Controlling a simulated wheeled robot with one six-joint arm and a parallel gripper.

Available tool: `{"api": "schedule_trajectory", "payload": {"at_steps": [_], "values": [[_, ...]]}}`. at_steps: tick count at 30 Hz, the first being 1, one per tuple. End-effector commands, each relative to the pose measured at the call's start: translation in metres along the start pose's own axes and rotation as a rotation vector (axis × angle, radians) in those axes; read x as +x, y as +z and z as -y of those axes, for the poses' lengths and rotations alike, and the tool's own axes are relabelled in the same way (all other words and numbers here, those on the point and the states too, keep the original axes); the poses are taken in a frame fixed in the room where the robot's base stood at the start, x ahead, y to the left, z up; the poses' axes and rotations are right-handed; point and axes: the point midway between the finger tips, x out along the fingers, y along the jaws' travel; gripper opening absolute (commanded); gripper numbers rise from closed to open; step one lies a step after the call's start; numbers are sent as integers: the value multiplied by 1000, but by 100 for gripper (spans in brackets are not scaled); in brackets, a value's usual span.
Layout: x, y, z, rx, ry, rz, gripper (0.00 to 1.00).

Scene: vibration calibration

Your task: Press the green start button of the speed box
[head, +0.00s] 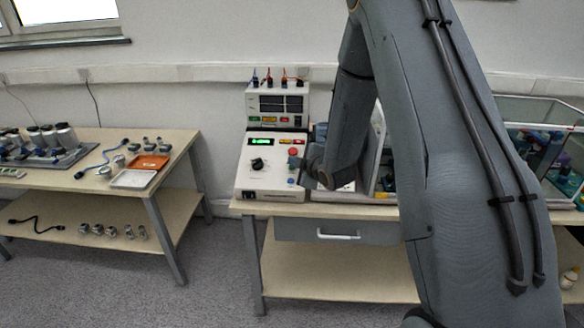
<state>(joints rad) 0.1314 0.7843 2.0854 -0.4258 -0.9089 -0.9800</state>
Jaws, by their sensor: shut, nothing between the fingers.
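The speed box (270,183) is a white sloped box on the middle bench in the head view. It has a lit green display (261,142), a black knob (258,164), a red button (293,152) and a small blue part (290,181) lower on the right. My gripper (297,163) is shut and empty, at the right side of the box's panel, just below the red button. The green start button cannot be made out clearly; the fingertips cover that part of the panel. I cannot tell whether they touch it.
A second white instrument (277,103) with dark displays and cable plugs stands behind the speed box. A clear-walled case (545,110) stands at the right. A side table (120,150) at the left holds trays, weights and cables. My arm hides much of the bench.

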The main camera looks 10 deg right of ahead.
Motion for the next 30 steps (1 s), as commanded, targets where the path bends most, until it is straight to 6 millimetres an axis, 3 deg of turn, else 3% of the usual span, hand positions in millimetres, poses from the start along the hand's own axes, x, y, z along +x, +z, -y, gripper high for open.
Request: {"api": "schedule_trajectory", "payload": {"at_steps": [30], "values": [[8,6,6,0,0,0,0]]}}
